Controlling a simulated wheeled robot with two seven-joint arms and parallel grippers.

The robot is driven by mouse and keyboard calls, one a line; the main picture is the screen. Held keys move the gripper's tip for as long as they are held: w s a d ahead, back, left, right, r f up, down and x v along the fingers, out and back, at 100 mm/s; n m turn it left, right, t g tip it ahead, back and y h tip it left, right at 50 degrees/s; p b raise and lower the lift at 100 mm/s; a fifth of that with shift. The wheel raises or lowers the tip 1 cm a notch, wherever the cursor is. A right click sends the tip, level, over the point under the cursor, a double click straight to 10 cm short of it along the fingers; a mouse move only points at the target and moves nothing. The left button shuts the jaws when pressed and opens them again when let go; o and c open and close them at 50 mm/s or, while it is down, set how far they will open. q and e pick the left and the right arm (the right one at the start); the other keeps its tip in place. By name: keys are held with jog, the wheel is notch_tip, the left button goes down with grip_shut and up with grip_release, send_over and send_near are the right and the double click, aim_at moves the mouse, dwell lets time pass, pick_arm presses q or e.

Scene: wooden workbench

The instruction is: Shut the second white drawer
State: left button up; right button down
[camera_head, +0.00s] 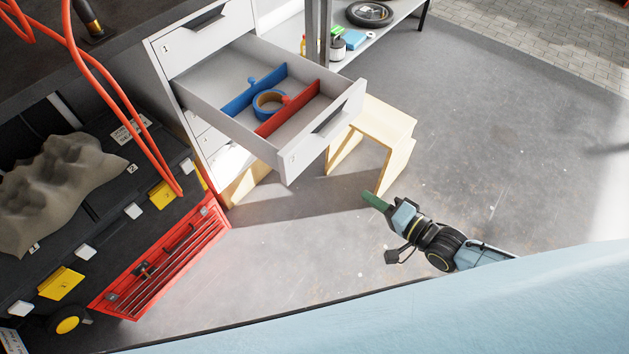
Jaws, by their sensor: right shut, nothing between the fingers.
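The second white drawer (290,158) is pulled far out of the white cabinet (158,52). Inside it are a blue divider (252,90), a red divider (289,107) and a roll of tape (268,101). My right gripper (370,197) is shut and empty, with green fingertips. It is to the right of and below the drawer front in the picture, apart from it. My left gripper is not in view.
A light wooden stool (372,128) stands right behind the drawer front. A shelf (385,28) stands at the back. Open floor lies to the right.

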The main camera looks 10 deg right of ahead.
notch_tip(320, 180, up, 4)
jog(key=a+f+m+y+b, duration=0.1)
jog(key=a+m+y+b, duration=0.1)
jog(key=a+y, duration=0.1)
jog(key=b, duration=0.3)
send_near(304, 157)
jog(key=shift+t, duration=0.3)
jog(key=x, duration=0.5)
jog(key=shift+a+f, duration=0.25)
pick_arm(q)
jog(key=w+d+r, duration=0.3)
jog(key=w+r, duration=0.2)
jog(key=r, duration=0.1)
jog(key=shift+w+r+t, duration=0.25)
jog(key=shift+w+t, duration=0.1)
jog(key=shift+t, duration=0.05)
pick_arm(e)
jog(key=shift+x, duration=0.75)
jog(key=shift+w, duration=0.1)
